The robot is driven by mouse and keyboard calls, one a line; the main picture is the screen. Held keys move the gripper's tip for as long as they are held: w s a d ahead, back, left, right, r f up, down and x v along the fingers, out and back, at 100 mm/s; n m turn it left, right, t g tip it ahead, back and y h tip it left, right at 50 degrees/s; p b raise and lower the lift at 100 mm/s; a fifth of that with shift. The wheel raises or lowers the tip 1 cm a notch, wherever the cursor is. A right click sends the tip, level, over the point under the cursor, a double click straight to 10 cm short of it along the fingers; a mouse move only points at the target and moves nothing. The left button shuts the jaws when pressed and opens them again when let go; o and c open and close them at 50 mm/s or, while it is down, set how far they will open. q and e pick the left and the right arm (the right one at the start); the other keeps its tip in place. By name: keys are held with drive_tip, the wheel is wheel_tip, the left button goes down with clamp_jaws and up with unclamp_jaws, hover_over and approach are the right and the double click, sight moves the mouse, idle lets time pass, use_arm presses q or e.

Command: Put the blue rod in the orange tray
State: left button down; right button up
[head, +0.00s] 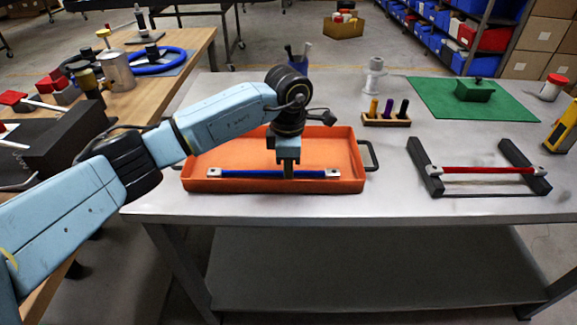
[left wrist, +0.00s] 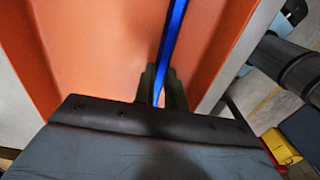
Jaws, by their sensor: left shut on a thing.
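The blue rod (head: 250,173) has silvery end blocks and lies level across the front part of the orange tray (head: 230,143), within its rim in the head view. Whether it touches the tray floor I cannot tell. My left gripper (head: 289,172) points down over the tray and is shut on the rod, right of its middle. In the left wrist view the blue rod (left wrist: 172,40) runs up from between the fingers (left wrist: 160,88), with the orange tray floor (left wrist: 100,40) behind it. My right gripper is not in view.
A red rod (head: 487,170) rests on two black stands (head: 425,168) at the right. A wooden block with colored pegs (head: 386,119), a white fitting (head: 374,78) and a green mat (head: 440,98) are behind. Grey table is clear between tray and stands.

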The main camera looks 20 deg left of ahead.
use_arm(q)
drive_tip(key=shift+f, duration=0.1)
drive_tip(key=c, duration=1.8)
unclamp_jaws()
drive_tip(key=shift+c, duration=0.2)
drive_tip(key=o, duration=0.4)
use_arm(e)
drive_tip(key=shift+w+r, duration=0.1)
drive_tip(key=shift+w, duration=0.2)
